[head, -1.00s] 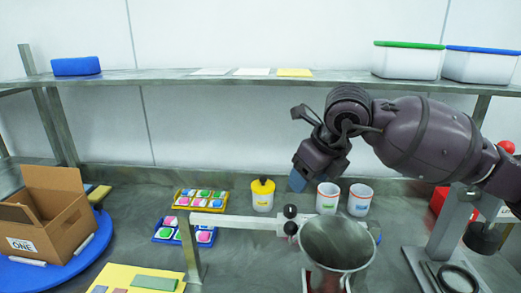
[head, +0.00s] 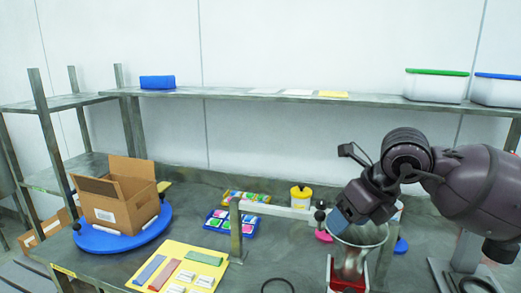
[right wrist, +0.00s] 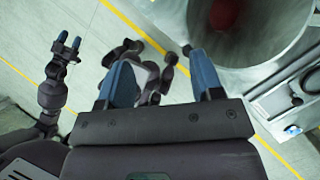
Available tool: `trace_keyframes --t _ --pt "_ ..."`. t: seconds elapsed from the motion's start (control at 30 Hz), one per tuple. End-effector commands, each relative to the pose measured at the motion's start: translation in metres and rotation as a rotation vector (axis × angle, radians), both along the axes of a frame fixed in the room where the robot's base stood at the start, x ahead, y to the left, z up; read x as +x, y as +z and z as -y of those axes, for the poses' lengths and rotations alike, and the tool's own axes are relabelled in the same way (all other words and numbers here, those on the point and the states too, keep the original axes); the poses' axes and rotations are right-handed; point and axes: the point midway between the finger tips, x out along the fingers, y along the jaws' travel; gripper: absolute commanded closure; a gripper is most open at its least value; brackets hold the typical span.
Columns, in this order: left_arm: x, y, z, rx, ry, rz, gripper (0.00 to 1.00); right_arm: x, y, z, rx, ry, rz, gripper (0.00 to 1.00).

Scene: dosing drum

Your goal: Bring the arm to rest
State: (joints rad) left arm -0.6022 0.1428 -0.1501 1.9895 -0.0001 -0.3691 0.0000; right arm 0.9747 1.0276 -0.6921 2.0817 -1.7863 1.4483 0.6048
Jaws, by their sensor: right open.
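My right gripper (head: 340,222) is in front of the far left rim of the metal funnel-shaped drum (head: 352,262) in the head view. In the right wrist view its two blue fingers (right wrist: 161,58) are spread with nothing between them, and the drum's wide mouth (right wrist: 268,45) lies just beyond, with something red inside. Whether the gripper touches the rim cannot be told. My left gripper (right wrist: 68,42) shows small at the left of the right wrist view, its blue fingertips apart and empty. It is not in the head view.
A cardboard box (head: 112,205) stands on a blue round turntable (head: 100,240) at left. A shelf (head: 240,92) with lidded tubs spans the back.

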Motion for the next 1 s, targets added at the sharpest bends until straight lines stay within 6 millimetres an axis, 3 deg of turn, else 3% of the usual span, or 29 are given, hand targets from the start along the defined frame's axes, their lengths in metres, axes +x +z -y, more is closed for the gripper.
trace_keyframes --t 0.1,0.27,0.4,0.53,0.67,0.77,0.87,1.0 --pt "-0.001 -0.001 0.000 0.000 0.000 -0.002 0.42 -0.017 -0.014 -0.030 0.168 0.070 -0.051 0.40" --pt "0.006 0.003 0.001 -0.001 -0.003 0.012 0.42 -0.044 -0.020 -0.072 0.457 0.143 -0.124 0.40" --pt "0.007 0.005 0.001 0.000 -0.004 0.016 0.42 -0.069 -0.012 -0.104 0.784 0.163 -0.196 0.40" --pt "0.005 0.003 0.001 0.000 -0.002 0.012 0.42 -0.083 0.006 -0.118 1.103 0.117 -0.248 0.40" --pt "0.002 0.002 0.000 -0.001 -0.001 0.007 0.42 -0.085 0.024 -0.116 1.412 0.005 -0.287 0.40" --pt "-0.001 0.000 0.000 0.000 0.001 -0.001 0.42 -0.080 0.034 -0.103 1.635 -0.126 -0.305 0.40" --pt "-0.005 -0.002 -0.001 0.000 0.003 -0.008 0.42 -0.071 0.037 -0.083 1.839 -0.295 -0.315 0.40" --pt "-0.004 -0.003 -0.001 0.000 0.002 -0.009 0.42 -0.057 0.024 -0.043 2.078 -0.595 -0.317 0.40"
